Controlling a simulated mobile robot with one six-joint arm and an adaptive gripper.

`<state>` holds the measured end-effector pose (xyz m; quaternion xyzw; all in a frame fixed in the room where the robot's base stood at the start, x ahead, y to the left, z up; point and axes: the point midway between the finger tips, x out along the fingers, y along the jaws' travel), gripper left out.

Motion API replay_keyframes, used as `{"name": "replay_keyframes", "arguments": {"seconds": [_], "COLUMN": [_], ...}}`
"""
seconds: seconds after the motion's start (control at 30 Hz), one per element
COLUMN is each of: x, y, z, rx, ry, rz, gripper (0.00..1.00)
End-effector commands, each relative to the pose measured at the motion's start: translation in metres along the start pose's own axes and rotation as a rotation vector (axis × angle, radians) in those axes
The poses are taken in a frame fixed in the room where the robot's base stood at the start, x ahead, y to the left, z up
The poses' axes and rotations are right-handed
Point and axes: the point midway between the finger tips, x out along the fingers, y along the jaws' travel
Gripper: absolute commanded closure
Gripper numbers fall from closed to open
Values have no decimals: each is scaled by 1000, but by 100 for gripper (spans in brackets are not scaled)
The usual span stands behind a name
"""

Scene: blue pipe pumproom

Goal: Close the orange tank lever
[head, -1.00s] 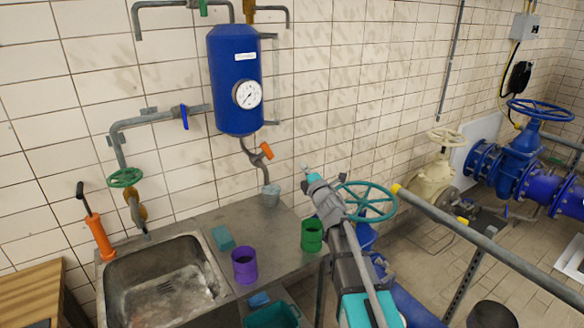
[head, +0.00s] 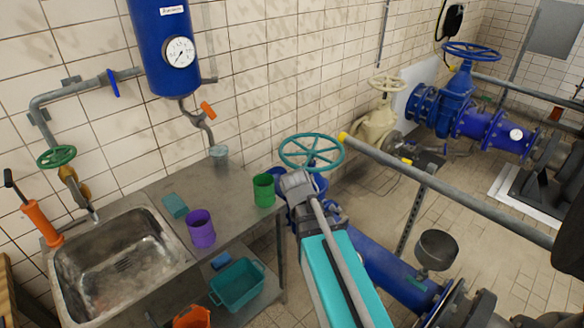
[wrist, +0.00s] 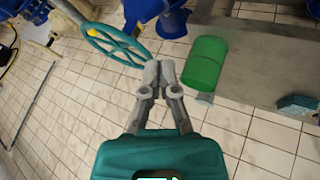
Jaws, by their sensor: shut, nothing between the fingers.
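The orange tank lever (head: 208,110) sits on the thin outlet pipe below the blue tank (head: 163,50) on the tiled wall. It slants down to the right, across the pipe's line. The lever does not show in the wrist view. My gripper (wrist: 160,66) is shut and empty in the wrist view, its fingertips together. It is over the floor, between the teal handwheel and the green cup in that view. In the head view my arm comes up from the bottom, right of the counter and well below the lever. The fingers are hard to make out there.
A green cup (head: 264,190) and a purple cup (head: 200,228) stand on the metal counter (head: 165,187). A teal handwheel (head: 311,152) is close to my arm. A grey rail (head: 450,192) runs at right. A small bucket (head: 218,152) is under the outlet.

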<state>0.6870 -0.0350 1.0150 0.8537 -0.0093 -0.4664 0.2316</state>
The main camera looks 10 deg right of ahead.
Motion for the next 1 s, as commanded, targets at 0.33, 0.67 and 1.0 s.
{"name": "replay_keyframes", "arguments": {"seconds": [0.33, 0.67, 1.0], "x": [-38, -61, -62], "y": [-56, -76, -76], "z": [95, 123, 123], "rx": [252, 322, 322], "ry": [-402, -560, -562], "rz": [-257, -347, -348], "gripper": [100, 100, 100]}}
